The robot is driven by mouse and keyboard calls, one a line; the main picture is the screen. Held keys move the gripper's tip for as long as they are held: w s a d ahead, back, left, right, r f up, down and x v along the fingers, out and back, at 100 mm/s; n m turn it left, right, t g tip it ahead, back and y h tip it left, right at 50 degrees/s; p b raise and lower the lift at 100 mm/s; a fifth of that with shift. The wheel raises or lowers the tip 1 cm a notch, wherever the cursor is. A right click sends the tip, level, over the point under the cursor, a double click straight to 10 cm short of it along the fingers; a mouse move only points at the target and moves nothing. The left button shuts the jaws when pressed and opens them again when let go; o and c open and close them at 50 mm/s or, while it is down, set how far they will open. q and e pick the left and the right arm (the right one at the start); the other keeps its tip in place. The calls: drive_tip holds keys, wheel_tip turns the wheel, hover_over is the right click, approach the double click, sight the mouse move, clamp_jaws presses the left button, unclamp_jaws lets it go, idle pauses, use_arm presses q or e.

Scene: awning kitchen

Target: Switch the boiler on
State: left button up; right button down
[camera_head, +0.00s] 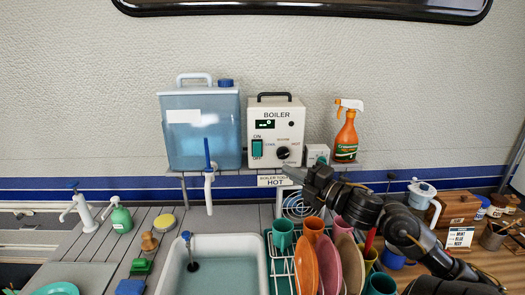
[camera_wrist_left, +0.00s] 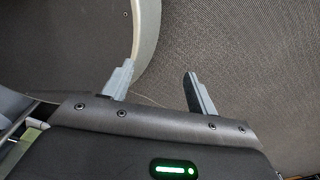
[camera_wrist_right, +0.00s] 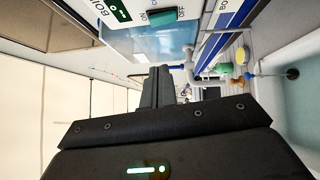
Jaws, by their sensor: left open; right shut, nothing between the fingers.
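The boiler (camera_head: 288,122) is a cream box with a black top handle, a small dark display, a black knob (camera_head: 283,153) and a green switch (camera_head: 257,149) marked ON above and OFF below. I cannot tell which way the switch is tipped. The boiler also shows sideways in the right wrist view (camera_wrist_right: 112,40), with its switch (camera_wrist_right: 152,18) near the top edge. My right gripper (camera_head: 288,170) is shut and empty, just below the knob and right of the switch, apparently apart from the switch. My left gripper (camera_wrist_left: 157,76) is open and empty above the floor, outside the head view.
A blue water tank (camera_head: 203,130) stands left of the boiler, with a white tap (camera_head: 209,185) below. A small white box (camera_head: 317,155) and an orange spray bottle (camera_head: 346,135) stand to its right. Below are a sink (camera_head: 158,275) and a rack of plates and cups (camera_head: 310,262).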

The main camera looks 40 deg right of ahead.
drive_tip(key=w+r+p, duration=0.1)
drive_tip(key=w, duration=0.2)
drive_tip(key=p, duration=0.3)
approach(254, 145)
drive_tip(key=w+a, duration=0.2)
drive_tip(key=w, duration=0.3)
drive_tip(key=shift+w+d+r+p, duration=0.15)
drive_tip(key=shift+w+d+p, duration=0.3)
drive_tip(key=shift+d, duration=0.1)
use_arm(q)
drive_tip(key=r, duration=0.1)
drive_tip(key=w+r, duration=0.1)
drive_tip(key=r, duration=0.1)
drive_tip(key=w+r, duration=0.1)
drive_tip(key=r, duration=0.1)
drive_tip(key=shift+w+d, duration=0.1)
drive_tip(key=shift+w, duration=0.05)
